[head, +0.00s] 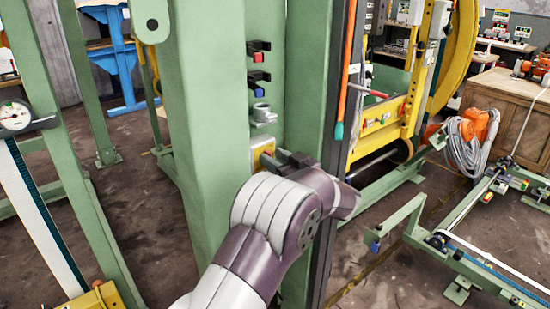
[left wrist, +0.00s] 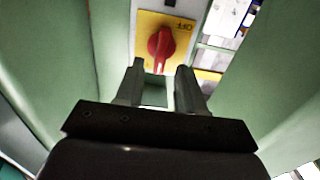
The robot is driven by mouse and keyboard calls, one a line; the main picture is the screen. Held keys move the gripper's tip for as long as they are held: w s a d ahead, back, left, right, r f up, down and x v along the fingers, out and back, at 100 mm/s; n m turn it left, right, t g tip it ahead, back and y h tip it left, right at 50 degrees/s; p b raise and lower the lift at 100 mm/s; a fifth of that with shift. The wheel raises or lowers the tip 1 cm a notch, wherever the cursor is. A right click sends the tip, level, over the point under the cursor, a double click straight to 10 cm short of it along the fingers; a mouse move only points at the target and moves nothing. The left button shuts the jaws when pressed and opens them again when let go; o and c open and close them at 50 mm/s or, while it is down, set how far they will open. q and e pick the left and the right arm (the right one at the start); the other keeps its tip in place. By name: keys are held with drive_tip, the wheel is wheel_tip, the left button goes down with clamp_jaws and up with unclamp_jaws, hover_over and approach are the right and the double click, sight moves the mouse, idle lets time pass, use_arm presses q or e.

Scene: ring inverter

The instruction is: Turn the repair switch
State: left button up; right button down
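The repair switch is a red rotary knob (left wrist: 160,48) on a yellow plate (left wrist: 182,26) marked OFF, seen in the left wrist view. My left gripper (left wrist: 160,82) is open, with its two fingers apart and nothing between them. The knob lies just beyond the fingertips, roughly centred between them, and I see no contact. In the head view my left gripper (head: 288,160) reaches into the recess of the green column, close to a yellow and grey switch box (head: 262,143). The arm hides most of this area, and the red knob does not show there. My right gripper is not in view.
The green column (head: 210,130) walls the recess on both sides. Above the switch box are a grey fitting (head: 262,112) and two black brackets with red (head: 257,57) and blue (head: 259,91) ends. An orange-handled rod (head: 346,70) hangs to the right.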

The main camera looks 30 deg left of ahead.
use_arm(q)
drive_tip(key=shift+w+a, duration=0.25)
drive_tip(key=shift+a, duration=0.05)
clamp_jaws()
